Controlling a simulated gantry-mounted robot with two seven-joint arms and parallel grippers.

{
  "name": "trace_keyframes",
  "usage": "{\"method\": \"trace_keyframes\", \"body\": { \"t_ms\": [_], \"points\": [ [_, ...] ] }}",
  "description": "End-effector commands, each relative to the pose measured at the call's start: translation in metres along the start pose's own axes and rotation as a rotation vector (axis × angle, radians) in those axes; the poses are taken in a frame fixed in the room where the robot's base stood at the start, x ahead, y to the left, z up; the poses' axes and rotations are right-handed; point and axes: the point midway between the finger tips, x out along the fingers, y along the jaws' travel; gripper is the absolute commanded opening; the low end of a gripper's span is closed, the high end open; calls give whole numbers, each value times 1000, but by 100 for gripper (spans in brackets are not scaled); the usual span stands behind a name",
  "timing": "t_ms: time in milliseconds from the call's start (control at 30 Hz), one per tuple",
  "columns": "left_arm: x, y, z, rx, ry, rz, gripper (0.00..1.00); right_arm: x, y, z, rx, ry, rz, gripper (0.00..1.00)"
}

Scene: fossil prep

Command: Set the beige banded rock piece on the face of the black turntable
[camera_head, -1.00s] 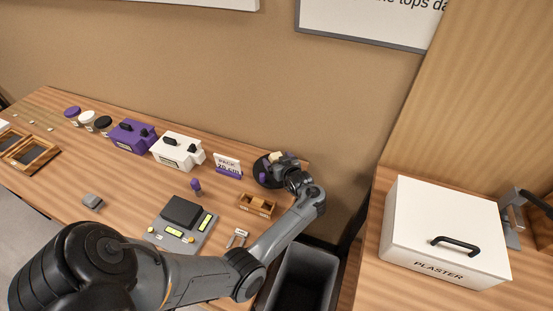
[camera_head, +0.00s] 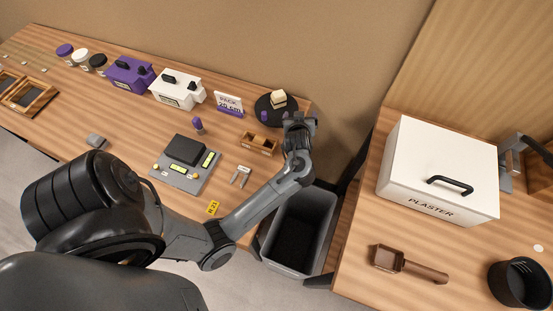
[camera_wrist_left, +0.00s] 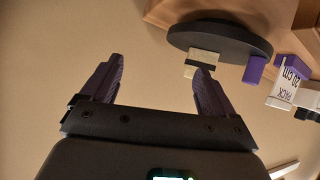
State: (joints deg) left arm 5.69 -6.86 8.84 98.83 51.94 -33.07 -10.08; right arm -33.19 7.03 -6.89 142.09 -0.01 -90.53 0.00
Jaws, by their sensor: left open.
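The beige banded rock piece (camera_head: 278,98) sits on the face of the black turntable (camera_head: 263,111) at the back right of the long wooden table. In the left wrist view the rock piece (camera_wrist_left: 203,64) shows against the turntable (camera_wrist_left: 235,42), partly behind a finger. My left gripper (camera_head: 300,120) is just right of and in front of the turntable. In its wrist view the left gripper (camera_wrist_left: 155,75) is open, with nothing between its fingers. My right gripper is out of view.
A small purple piece (camera_head: 264,116) is at the turntable's edge. A wooden divided box (camera_head: 258,146) and a PACK sign (camera_head: 229,104) stand nearby. A grey bin (camera_head: 315,225) sits between the tables. A PLASTER box (camera_head: 440,165) is on the right table.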

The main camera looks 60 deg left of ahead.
Motion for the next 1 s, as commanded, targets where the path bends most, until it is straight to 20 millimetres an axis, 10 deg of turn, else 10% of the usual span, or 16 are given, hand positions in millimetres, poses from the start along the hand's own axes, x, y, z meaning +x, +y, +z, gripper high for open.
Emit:
{"method": "trace_keyframes", "body": {
  "t_ms": [233,500,1000],
  "points": [
    [-121,13,88,428,-345,439,88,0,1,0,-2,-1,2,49],
    [-252,-40,154,870,-637,608,88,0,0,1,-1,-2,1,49],
    [-284,-62,163,992,-702,626,88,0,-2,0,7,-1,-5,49]
  ]
}}
